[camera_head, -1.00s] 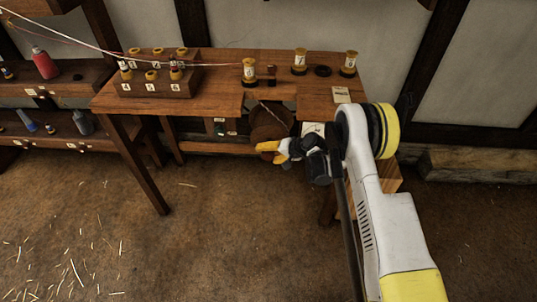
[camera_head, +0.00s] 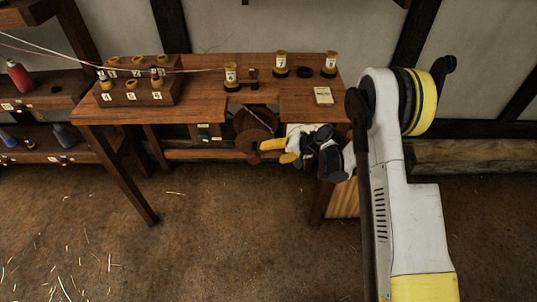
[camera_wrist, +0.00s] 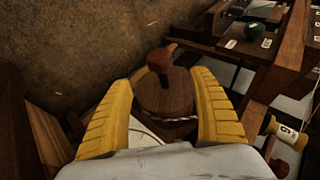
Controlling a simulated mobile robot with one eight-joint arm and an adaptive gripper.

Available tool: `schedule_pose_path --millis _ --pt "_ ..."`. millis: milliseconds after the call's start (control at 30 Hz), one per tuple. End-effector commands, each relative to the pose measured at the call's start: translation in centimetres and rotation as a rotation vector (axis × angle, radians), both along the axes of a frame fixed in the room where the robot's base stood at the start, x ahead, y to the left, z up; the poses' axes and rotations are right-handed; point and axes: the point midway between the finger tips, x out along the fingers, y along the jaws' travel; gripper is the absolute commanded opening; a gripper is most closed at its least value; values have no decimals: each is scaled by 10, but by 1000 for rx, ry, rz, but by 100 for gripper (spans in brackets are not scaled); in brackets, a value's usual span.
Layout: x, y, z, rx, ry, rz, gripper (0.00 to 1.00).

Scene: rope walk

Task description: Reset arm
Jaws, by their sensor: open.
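My gripper (camera_head: 274,151) is at the front edge of the wooden table (camera_head: 200,104), below the tabletop, in the head view. Its yellow fingers point left toward a round brown wooden reel (camera_head: 250,124) under the table's cut-out. In the wrist view my gripper (camera_wrist: 162,90) has its two yellow fingers spread apart. The reel also shows in the wrist view (camera_wrist: 165,92), between and beyond the fingers, with a knob on it and a red-and-white cord near its lower part. Whether the fingers touch the reel I cannot tell. Nothing is seen held.
A stepped wooden rack (camera_head: 140,90) with several labelled spools stands on the table's left. Yellow-topped spools (camera_head: 231,76) and a small card (camera_head: 323,95) are on the table. Strings (camera_head: 70,55) stretch in from upper left. A shelf (camera_head: 55,98) stands left. The floor in front is clear.

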Motion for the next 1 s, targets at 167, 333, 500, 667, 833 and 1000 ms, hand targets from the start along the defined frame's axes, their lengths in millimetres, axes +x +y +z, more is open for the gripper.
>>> schedule_pose_path --millis 167,333,500,667,833,1000 --pt "0 0 1 0 0 0 72" --pt "0 0 0 0 0 0 72" --pt "0 -1 3 -2 -1 -1 72" --pt "-3 -7 38 -44 -7 -7 72" --pt "-23 -23 113 -147 -27 -21 72" --pt "-61 -41 182 -261 -51 -34 72"
